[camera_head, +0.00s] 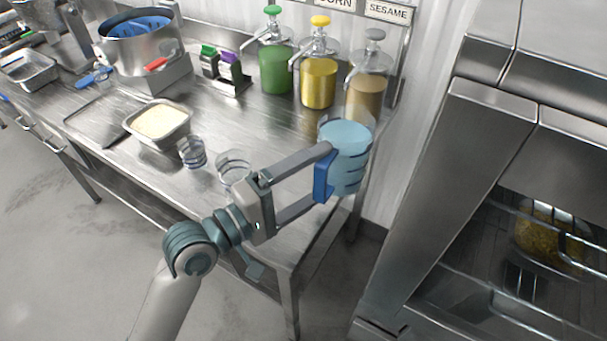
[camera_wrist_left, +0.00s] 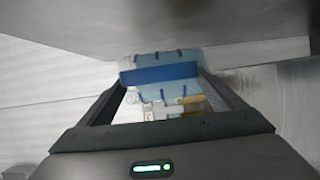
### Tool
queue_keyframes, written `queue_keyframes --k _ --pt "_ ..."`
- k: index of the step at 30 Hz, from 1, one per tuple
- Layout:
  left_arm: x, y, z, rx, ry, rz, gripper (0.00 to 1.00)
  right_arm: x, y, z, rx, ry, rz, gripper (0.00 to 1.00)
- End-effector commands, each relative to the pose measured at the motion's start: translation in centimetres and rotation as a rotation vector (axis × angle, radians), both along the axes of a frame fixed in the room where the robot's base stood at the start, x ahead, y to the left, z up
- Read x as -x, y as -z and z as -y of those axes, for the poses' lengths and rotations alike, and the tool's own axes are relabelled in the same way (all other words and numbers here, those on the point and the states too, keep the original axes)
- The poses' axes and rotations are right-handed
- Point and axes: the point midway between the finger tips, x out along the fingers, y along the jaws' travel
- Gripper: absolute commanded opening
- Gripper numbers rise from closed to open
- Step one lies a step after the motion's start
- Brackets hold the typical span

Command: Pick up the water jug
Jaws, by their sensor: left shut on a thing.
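The water jug (camera_head: 349,158) is a clear round vessel with light blue water, at the right end of the steel table in the head view. My left gripper (camera_head: 328,178) is shut on it, with a blue finger pad against its left side; the far finger is mostly hidden. The jug looks upright. I cannot tell from the head view whether its base is clear of the tabletop. In the left wrist view the jug (camera_wrist_left: 160,92) shows between the fingertips, with a blue band across it. My right gripper is not in view.
Pump bottles with green (camera_head: 275,68), yellow (camera_head: 319,82) and tan (camera_head: 368,92) contents stand behind the jug. Two clear cups (camera_head: 192,153) and a rice tray (camera_head: 158,122) lie to the left on the table (camera_head: 230,125). A steel machine (camera_head: 450,150) stands close on the right.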

Motion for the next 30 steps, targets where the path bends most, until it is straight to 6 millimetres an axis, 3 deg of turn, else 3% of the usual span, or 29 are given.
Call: queue_keyframes --k 12,30 --pt "1.5 -1.7 1.6 0.009 0.0 0.007 0.26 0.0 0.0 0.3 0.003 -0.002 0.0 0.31" --pt "2.1 -2.2 2.2 0.007 -0.001 0.006 0.26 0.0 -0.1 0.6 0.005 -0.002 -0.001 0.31"
